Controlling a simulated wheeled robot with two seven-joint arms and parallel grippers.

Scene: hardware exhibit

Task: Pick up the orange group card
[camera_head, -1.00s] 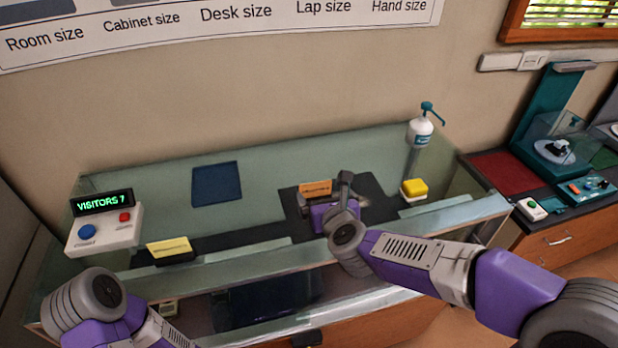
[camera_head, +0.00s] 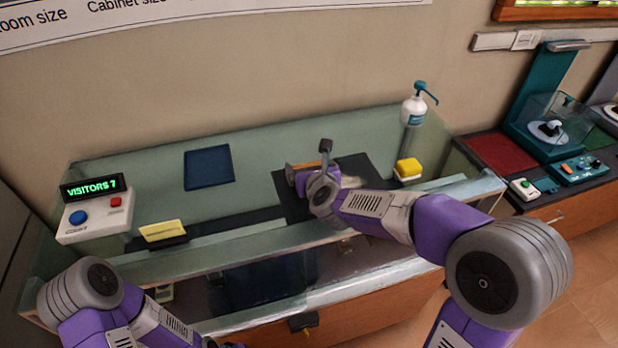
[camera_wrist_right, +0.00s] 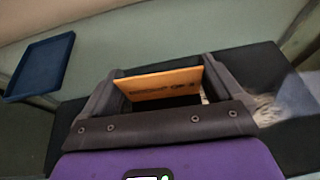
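The orange group card (camera_head: 301,166) stands on the dark mat on the glass counter, partly hidden by my right gripper in the head view. In the right wrist view the orange card (camera_wrist_right: 160,84) is tilted, with small dark print on it. My right gripper (camera_head: 308,164) is at the card. In the right wrist view its two fingers (camera_wrist_right: 162,70) are spread wide, one at each side edge of the card. I cannot tell whether they touch it. My left arm shows at the lower left; its gripper is out of view.
A yellow card (camera_head: 163,231) stands in a dark holder at the left, near the visitor counter box (camera_head: 92,214). A blue tray (camera_head: 209,167) lies behind. A yellow sponge (camera_head: 408,168) and a pump bottle (camera_head: 414,108) stand right. The glass front edge runs below my right arm.

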